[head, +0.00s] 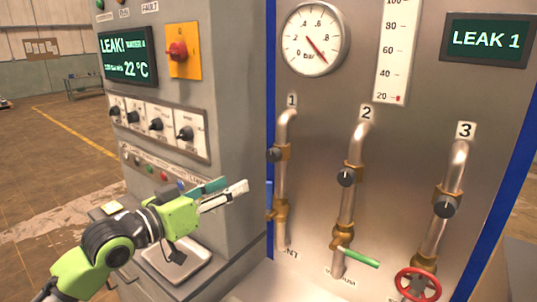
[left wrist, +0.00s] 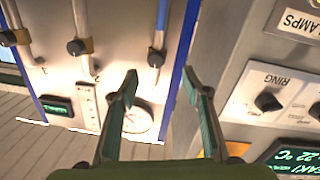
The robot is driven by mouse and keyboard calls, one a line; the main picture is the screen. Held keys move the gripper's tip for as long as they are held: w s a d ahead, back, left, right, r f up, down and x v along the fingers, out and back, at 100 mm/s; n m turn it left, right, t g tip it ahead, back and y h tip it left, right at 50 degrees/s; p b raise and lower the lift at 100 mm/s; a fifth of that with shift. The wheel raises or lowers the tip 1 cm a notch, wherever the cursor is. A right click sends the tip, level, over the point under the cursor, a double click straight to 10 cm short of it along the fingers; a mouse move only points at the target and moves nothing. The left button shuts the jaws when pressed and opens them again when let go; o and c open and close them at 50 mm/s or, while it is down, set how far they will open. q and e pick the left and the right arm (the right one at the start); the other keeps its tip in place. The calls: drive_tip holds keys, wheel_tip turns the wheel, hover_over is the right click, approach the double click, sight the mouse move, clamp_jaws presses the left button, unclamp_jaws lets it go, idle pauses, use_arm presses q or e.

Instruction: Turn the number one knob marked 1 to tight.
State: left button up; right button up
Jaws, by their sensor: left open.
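The knob under label 1 (head: 273,155) is a small dark round knob on the leftmost pipe (head: 282,186) of the steel panel. In the left wrist view, which shows the panel upside down, the knob (left wrist: 156,57) appears just beyond and between my fingertips. My left gripper (head: 236,188) is open and empty. It is in front of the grey cabinet, to the left of and lower than the knob in the head view, and apart from it. The panel screen (head: 486,40) reads LEAK 1. My right gripper is not in view.
Pipes 2 and 3 carry similar dark knobs (head: 346,178) (head: 445,206). A green lever (head: 361,258) and a red handwheel (head: 418,285) stick out low down. The grey cabinet (head: 235,120) with dials and a red switch (head: 178,51) stands left of the panel.

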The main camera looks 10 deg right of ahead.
sight(270, 157)
use_arm(q)
drive_tip(key=shift+h, duration=0.3)
drive_tip(key=r+p+x, duration=0.1)
drive_tip(key=x, duration=0.3)
drive_tip(key=p+x, duration=0.2)
drive_tip(key=x, duration=0.2)
drive_tip(key=r+p+x, duration=0.1)
drive_tip(key=x, duration=0.3)
drive_tip(key=shift+d+r+p, duration=0.3)
drive_tip(key=shift+p, duration=0.1)
drive_tip(key=shift+w+d+f, duration=0.1)
drive_tip(key=shift+w+d, duration=0.4)
drive_tip(key=c, duration=1.1)
